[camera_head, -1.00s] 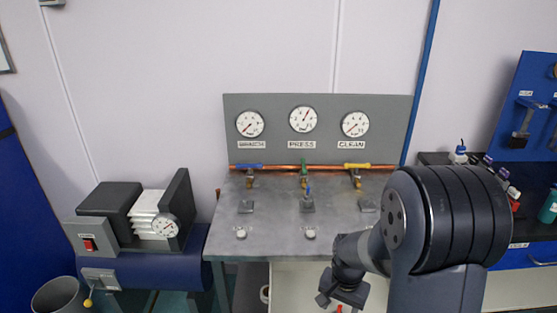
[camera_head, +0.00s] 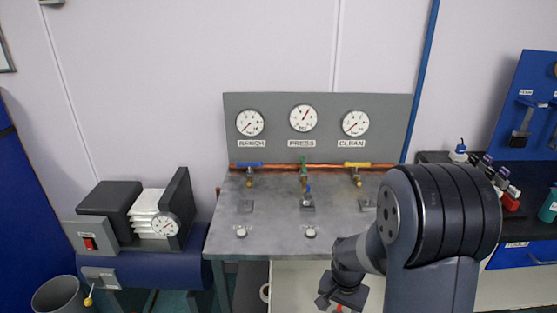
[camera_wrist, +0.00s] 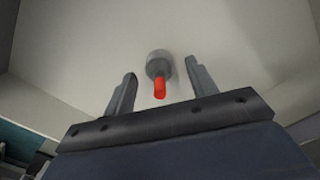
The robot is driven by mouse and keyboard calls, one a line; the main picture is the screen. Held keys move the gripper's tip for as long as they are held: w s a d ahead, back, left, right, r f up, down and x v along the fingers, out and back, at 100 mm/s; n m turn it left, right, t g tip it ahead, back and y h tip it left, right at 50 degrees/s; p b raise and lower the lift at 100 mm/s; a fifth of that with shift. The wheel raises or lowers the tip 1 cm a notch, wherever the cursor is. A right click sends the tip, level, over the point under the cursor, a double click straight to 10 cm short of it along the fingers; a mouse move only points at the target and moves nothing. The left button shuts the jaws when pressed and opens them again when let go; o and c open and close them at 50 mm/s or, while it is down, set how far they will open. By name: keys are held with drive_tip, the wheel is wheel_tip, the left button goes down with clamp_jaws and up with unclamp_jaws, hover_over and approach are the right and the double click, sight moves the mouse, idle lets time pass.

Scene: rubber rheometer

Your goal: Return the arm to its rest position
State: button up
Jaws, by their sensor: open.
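My gripper (camera_wrist: 160,82) is open in the wrist view, with its two fingers apart and nothing between them touching either. Beyond the fingertips is a grey round knob with a red tip (camera_wrist: 160,88) on a pale panel. In the head view my arm stands at the lower right, and its wrist end (camera_head: 345,290) hangs low in front of the pale cabinet front below the bench. The fingertips are not clear there; a small bit of red shows at the bottom edge beside the wrist.
The metal bench (camera_head: 270,225) carries valves and a copper pipe under a gauge panel (camera_head: 330,145). Bottles (camera_head: 485,165) and a blue tool board (camera_head: 528,105) are at right.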

wheel_tip(320, 180, down, 2)
drive_tip(key=shift+f, duration=0.1)
drive_tip(key=w+r+n+p, duration=0.2)
drive_tip(key=r+p, duration=0.5)
drive_tip(key=w+r+n+p, duration=0.2)
drive_tip(key=r+n+p, duration=0.1)
drive_tip(key=r+p, duration=0.4)
drive_tip(key=shift+w+r+n, duration=0.2)
drive_tip(key=shift+w+n, duration=0.1)
drive_tip(key=shift+w, duration=0.1)
drive_tip(key=shift+w+p, duration=0.15)
drive_tip(key=shift+p, duration=0.4)
